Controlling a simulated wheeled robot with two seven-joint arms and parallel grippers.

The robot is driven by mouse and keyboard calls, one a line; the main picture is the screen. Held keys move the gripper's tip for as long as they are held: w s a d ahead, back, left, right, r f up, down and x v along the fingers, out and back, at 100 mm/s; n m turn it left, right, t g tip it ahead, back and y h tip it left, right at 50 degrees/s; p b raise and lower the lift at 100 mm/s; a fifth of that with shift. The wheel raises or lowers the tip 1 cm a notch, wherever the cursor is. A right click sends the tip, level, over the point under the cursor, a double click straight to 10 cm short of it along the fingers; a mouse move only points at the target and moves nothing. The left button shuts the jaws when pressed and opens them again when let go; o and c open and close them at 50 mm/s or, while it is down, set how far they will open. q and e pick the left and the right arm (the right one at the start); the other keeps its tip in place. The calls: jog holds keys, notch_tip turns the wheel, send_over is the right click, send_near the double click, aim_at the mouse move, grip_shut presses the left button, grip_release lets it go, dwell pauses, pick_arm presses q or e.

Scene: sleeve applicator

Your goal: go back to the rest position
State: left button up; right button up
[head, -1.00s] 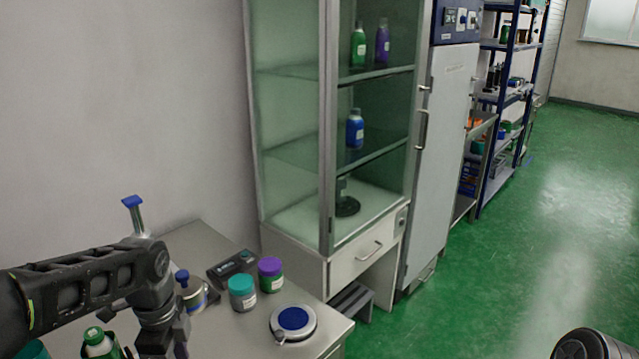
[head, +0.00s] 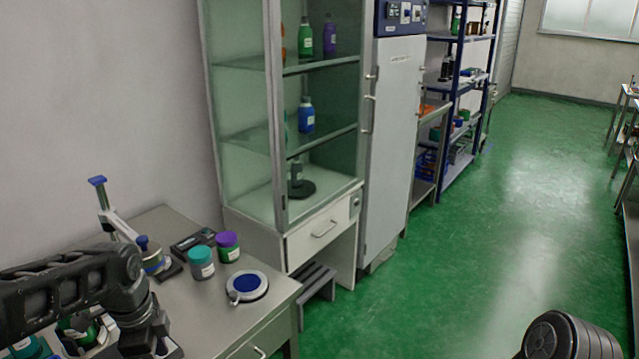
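My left arm comes in from the left, low over the bench (head: 215,291). My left gripper (head: 150,350) is at the bottom edge, beside the bottles on the bench's near left; its fingers are cut off or hidden, so I cannot tell whether it is open. My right arm shows only as a dark rounded link at the bottom right; the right gripper is out of view. The sleeve applicator (head: 110,215), a metal stand with a blue top, stands at the back left of the bench, partly hidden by my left arm.
A teal-lidded jar (head: 201,262), a purple-lidded jar (head: 228,246) and a round blue-centred dish (head: 247,285) stand on the bench. A glass cabinet (head: 285,130) and a grey locker (head: 392,150) stand behind it. The green floor (head: 480,240) to the right is clear.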

pick_arm(q)
jog(key=w+d+f+n+t+h, duration=0.1)
jog(key=w+d+f+n+t, duration=0.25)
jog(key=w+d+n, duration=0.2)
jog(key=d+f+n+h, duration=0.2)
jog(key=d+f+n, duration=0.6)
jog(key=f, duration=0.5)
jog(key=s+d+f+n+g, duration=0.1)
jog(key=s+d+f, duration=0.2)
jog(key=s+f, duration=0.2)
jog(key=s+d+f+n+g, duration=0.1)
jog(key=s+d+f, duration=0.3)
jog(key=s, duration=0.5)
jog(key=s+d+f+n+g+h, duration=0.1)
jog(key=s+d+f, duration=0.3)
jog(key=s+f, duration=0.3)
jog(key=shift+s+d+f+g, duration=0.2)
jog(key=shift+s+d+g, duration=0.05)
jog(key=shift+s+g, duration=0.15)
